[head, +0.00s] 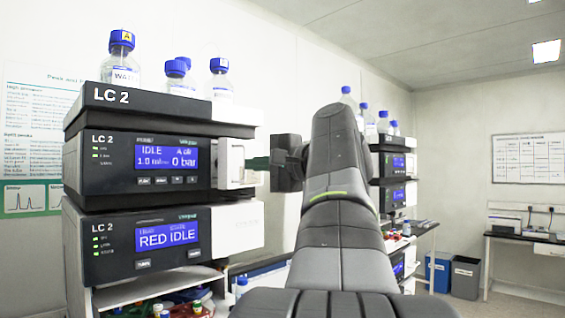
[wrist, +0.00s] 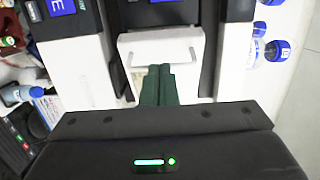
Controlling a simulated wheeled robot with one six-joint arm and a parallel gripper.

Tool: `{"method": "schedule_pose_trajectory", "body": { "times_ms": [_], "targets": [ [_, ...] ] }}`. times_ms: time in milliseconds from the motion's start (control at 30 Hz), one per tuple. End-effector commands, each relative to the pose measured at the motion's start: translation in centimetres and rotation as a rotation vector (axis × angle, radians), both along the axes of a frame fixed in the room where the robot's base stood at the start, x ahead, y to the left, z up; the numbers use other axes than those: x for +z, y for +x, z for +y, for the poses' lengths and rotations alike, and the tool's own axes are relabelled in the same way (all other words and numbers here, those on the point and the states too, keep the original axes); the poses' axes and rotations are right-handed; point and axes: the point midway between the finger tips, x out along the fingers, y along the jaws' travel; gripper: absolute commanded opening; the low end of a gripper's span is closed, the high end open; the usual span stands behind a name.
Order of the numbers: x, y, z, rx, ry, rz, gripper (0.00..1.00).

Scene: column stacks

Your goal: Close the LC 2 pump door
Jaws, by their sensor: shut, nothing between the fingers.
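The LC 2 pump (head: 145,163) is the dark module with the blue screen reading IDLE and 0 bar, in the left stack of the head view. Its white pump door (head: 231,150) is at the module's right end and shows from close up in the wrist view (wrist: 135,45), with a grey bar handle across it. I cannot tell whether the door is fully shut. My gripper (head: 252,163) is shut and empty, its green fingers side by side. The fingertips (wrist: 160,68) are at the door's face, just below the handle in the wrist view; contact is unclear.
A tray (head: 150,98) of blue-capped bottles tops the stack. Another module (head: 150,240) reading RED IDLE sits below the pump, above a shelf of small coloured items. A second stack (head: 392,165) stands beyond my arm. Open floor lies at the far right.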

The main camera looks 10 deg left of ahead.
Motion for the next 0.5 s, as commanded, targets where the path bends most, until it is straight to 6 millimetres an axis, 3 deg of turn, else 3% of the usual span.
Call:
{"method": "schedule_pose_trajectory", "body": {
  "times_ms": [500],
  "targets": [
    [0.00,0.02,0.61,-0.018,-0.001,0.003,0.00]
  ]
}}
